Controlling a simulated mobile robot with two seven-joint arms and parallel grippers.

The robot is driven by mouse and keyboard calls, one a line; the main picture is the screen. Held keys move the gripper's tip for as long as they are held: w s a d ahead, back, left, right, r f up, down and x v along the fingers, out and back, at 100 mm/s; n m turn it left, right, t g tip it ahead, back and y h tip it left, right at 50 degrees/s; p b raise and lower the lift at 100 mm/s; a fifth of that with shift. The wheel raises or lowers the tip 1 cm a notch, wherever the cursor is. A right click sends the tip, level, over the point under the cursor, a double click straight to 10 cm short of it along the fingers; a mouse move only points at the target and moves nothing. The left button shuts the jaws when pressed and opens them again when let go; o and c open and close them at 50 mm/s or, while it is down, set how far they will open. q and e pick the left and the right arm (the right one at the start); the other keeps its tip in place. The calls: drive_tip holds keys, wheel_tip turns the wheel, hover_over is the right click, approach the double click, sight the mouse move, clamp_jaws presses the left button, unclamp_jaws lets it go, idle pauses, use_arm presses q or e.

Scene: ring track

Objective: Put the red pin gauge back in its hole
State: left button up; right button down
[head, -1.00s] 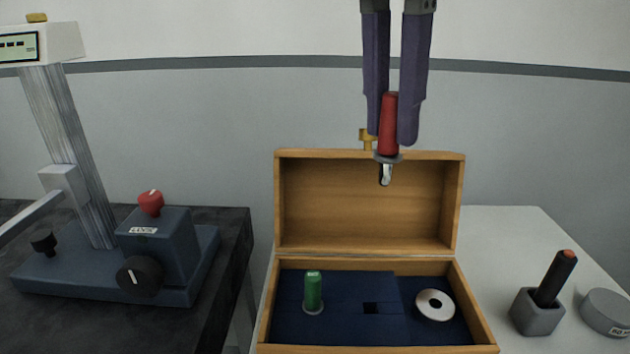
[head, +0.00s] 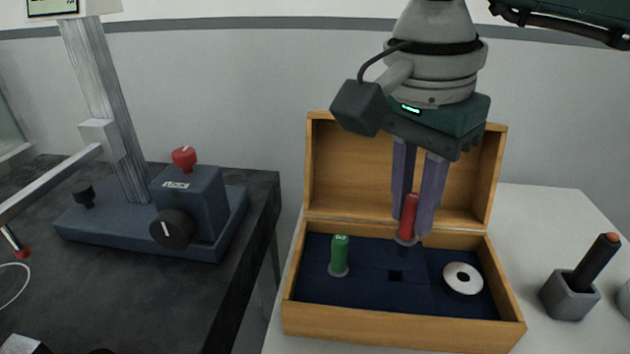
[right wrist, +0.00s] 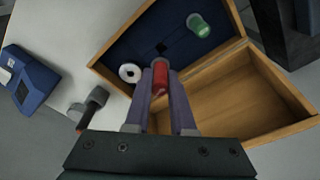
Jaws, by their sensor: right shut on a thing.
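The red pin gauge (head: 408,217) is upright between the purple fingers of my right gripper (head: 414,225), which is shut on it. It hangs over the back part of the open wooden box; its lower tip is hard to make out. The square hole (head: 396,276) in the blue insert is empty, in front of the pin and slightly to its left. In the right wrist view the red pin (right wrist: 160,77) sits between the fingers, and the dark hole (right wrist: 163,47) lies just beyond it. My left gripper is not in view.
A green pin gauge (head: 340,255) stands left of the hole and a white ring (head: 463,278) lies to its right. The box's open lid (head: 345,170) rises behind. A grey holder (head: 569,296) with a black handle stands right. A measuring stand (head: 150,215) is on the dark table at left.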

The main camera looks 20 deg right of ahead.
sight(405, 235)
wheel_tip(405, 235, down, 6)
drive_tip(key=shift+f, duration=0.1)
idle(0.4)
drive_tip(key=shift+f+b, duration=0.2)
drive_tip(key=shift+b, duration=0.2)
drive_tip(key=c, duration=0.8)
unclamp_jaws()
drive_tip(key=shift+r, duration=0.1)
drive_tip(key=shift+o, duration=0.2)
